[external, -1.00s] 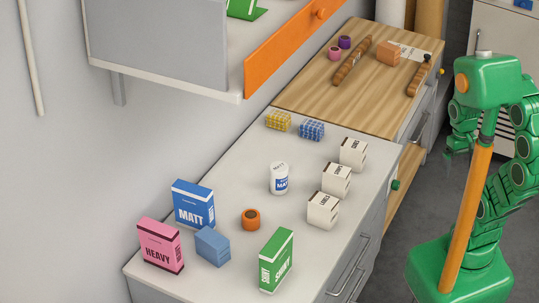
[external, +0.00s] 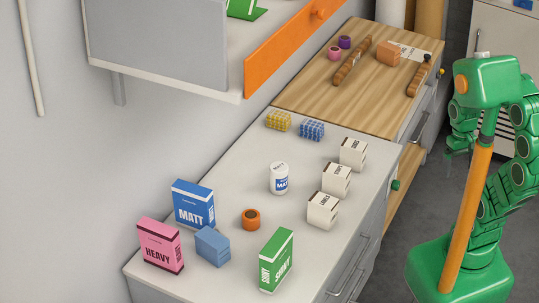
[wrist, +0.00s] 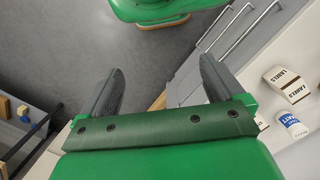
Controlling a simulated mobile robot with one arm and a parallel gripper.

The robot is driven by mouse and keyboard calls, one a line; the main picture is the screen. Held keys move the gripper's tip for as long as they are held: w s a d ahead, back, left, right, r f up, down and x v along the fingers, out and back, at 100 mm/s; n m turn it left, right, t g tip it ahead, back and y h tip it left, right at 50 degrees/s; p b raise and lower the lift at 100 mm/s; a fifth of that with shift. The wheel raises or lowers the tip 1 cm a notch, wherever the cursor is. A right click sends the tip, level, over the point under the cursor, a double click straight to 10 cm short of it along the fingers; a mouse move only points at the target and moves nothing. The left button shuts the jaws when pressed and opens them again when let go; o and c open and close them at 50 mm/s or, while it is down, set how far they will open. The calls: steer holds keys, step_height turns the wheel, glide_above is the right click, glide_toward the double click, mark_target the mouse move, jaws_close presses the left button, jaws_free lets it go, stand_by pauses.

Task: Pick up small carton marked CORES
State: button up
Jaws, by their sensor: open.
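Three small white cartons with dark bands stand in a row along the right side of the grey counter: a far one (external: 353,153), a middle one (external: 336,180) and a near one (external: 322,210). Their print is too small in the external view to tell which is marked CORES. Two white cartons show at the right of the wrist view, and the nearer one (wrist: 285,84) seems to read LABELS. My gripper (wrist: 160,65) is open and empty, with its fingers apart over the floor. In the external view it is right of the counter, away from the cartons.
The grey counter (external: 230,160) also holds a white tub (external: 279,178), an orange ring (external: 251,220), a blue block (external: 212,246), and blue, pink and green boxes. Two patterned blocks lie farther back. A wooden worktop (external: 310,88) adjoins behind. An orange-edged shelf overhangs the left.

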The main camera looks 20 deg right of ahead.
steer(key=w+d+f+n+t, duration=0.1)
steer(key=w+d+f, duration=0.15)
steer(key=w, duration=0.35)
steer(key=w+d+f+n+t, duration=0.1)
steer(key=w+f+n, duration=0.15)
steer(key=w, duration=0.45)
steer(key=n+t+y, duration=0.6)
steer(key=t+y, duration=0.2)
glide_toward(365, 148)
steer(key=w+f, duration=0.1)
steer(key=f, duration=0.1)
steer(key=w+a+f, duration=0.1)
steer(key=w+f, duration=0.1)
steer(key=f, duration=0.1)
steer(key=shift+w+a+f, duration=0.25)
steer(key=shift+a+f, duration=0.05)
steer(key=shift+a, duration=0.1)
steer(key=shift+w+a+y, duration=0.2)
steer(key=shift+a+y, duration=0.1)
steer(key=shift+y, duration=0.1)
steer(key=shift+w+a+r+t+y, duration=0.3)
steer(key=shift+w+a+t+y, duration=0.1)
steer(key=shift+a+t+y, duration=0.1)
steer(key=shift+x, duration=3.95)
steer(key=shift+s+a, duration=0.1)
steer(key=shift+s, duration=0.1)
